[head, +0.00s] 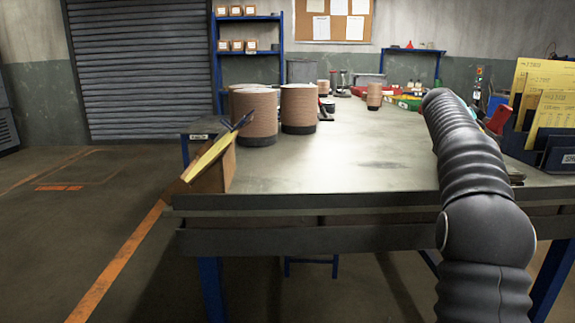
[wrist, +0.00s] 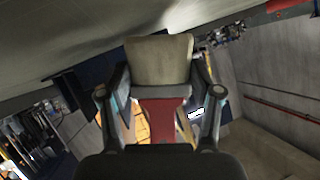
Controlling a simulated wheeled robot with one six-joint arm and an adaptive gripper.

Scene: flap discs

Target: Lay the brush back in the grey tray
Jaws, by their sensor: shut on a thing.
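The brush shows in the wrist view with a wide beige bristle head (wrist: 158,60), a grey band and a red handle (wrist: 160,118). My gripper (wrist: 160,92) is shut on it, one finger on each side near the band, with the bristles pointing away from the wrist. In the head view my dark arm reaches up the right side, and the gripper and brush cannot be made out there. I cannot identify the grey tray with certainty in either view.
A long grey workbench (head: 370,170) has a clear front middle. Stacks of brown discs (head: 299,105) stand at its left and a smaller stack (head: 374,96) farther back. Yellow cards (head: 552,125) stand at the right.

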